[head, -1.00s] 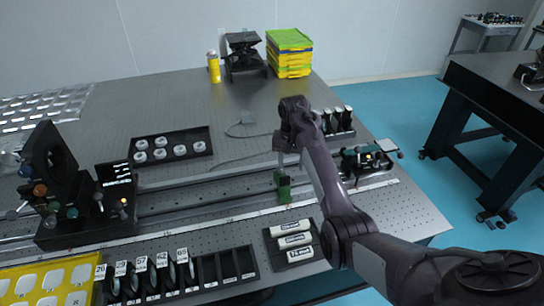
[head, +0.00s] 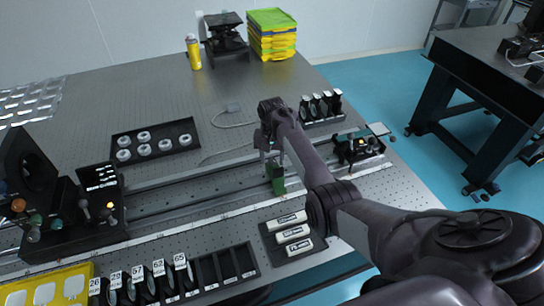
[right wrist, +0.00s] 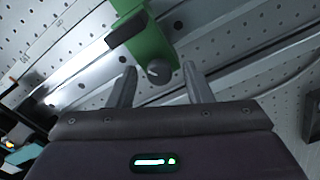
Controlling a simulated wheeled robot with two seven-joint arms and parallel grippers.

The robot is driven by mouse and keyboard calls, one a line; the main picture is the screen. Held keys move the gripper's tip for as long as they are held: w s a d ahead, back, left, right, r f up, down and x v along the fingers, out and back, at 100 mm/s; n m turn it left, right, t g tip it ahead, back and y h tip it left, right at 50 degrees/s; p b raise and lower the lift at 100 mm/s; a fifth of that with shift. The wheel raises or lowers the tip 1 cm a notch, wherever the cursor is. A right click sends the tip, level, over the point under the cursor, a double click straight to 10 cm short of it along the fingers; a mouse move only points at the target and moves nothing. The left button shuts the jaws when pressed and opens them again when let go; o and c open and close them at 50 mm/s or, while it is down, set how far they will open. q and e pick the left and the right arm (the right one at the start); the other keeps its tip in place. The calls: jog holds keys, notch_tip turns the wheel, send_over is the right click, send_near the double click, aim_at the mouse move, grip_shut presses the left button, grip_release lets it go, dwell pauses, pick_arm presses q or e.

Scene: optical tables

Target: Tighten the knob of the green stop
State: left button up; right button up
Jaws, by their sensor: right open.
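The green stop (head: 278,183) sits on the rail (head: 205,190) in the middle of the table. In the right wrist view the green stop (right wrist: 150,38) shows from close by, with its dark round knob (right wrist: 159,71) facing my gripper. My right gripper (head: 268,152) is at the stop in the head view. In the right wrist view its two fingers (right wrist: 160,78) are spread, one on each side of the knob, with gaps to it. The fingers do not appear to touch the knob. My left gripper is out of view.
A black tray of white rings (head: 155,140) lies behind the rail at left. A dark optical mount (head: 30,185) stands at the rail's left, another device (head: 358,150) at its right. Labelled white blocks (head: 290,232) lie in front. A rack of upright black holders (head: 322,108) stands behind the arm.

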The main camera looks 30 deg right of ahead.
jog(key=c, duration=1)
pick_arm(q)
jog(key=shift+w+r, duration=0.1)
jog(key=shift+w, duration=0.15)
